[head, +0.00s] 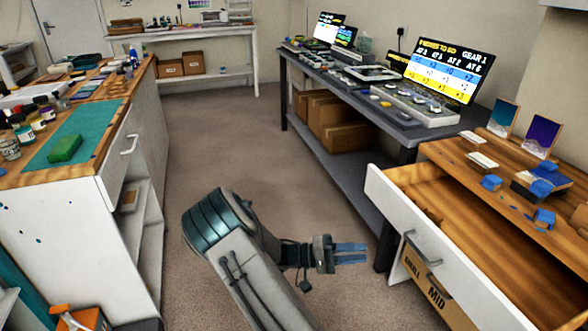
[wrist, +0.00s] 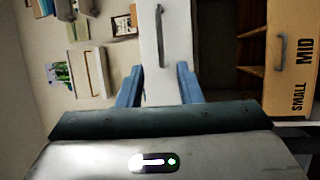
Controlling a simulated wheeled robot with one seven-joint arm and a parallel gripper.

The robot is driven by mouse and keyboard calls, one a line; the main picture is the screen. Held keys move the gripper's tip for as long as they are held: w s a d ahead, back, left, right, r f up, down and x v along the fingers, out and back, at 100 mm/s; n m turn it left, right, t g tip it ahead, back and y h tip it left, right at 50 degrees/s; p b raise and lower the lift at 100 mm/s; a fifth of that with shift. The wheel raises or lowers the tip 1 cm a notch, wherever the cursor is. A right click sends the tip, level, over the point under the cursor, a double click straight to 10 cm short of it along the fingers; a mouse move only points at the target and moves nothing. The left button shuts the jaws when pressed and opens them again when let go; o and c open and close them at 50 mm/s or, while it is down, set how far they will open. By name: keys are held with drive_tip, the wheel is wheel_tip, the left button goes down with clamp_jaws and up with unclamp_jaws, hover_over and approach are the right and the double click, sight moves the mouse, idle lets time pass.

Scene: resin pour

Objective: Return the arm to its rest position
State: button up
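My gripper (head: 366,253) is in front of my arm over the carpeted aisle, near the lower middle of the head view. Its two blue fingers point right, toward the open drawer unit, and touch nothing. In the wrist view my gripper (wrist: 158,72) shows its fingers apart, with nothing held between them. Beyond the gap is a white drawer front (wrist: 169,75) with a dark handle. My arm reaches up from the bottom of the head view and bends toward the gripper.
A white-fronted drawer (head: 440,262) stands pulled out at right, its visible inside bare. A dark workbench (head: 340,190) with screens is behind it. A wooden-topped cabinet (head: 75,210) with bottles and a green block stands left. The carpet (head: 215,130) between is clear.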

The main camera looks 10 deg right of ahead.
drive_tip(key=s+a+r+n+t+y+p, duration=0.1)
drive_tip(key=s+a+r+t+y+p, duration=0.2)
drive_tip(key=r, duration=0.8)
drive_tip(key=s+a+r+n+t+y+p, duration=0.2)
drive_tip(key=s+a+r+t+y+p, duration=0.1)
drive_tip(key=s+a+r+y+p, duration=0.3)
drive_tip(key=s+a+r+n+t+y+p, duration=0.1)
drive_tip(key=s+a+r+t+y+p, duration=0.2)
drive_tip(key=r+y+p, duration=0.7)
drive_tip(key=s+a+r, duration=0.2)
drive_tip(key=s+r, duration=0.2)
drive_tip(key=r, duration=0.2)
drive_tip(key=shift+s+r, duration=0.2)
drive_tip(key=shift+s, duration=0.05)
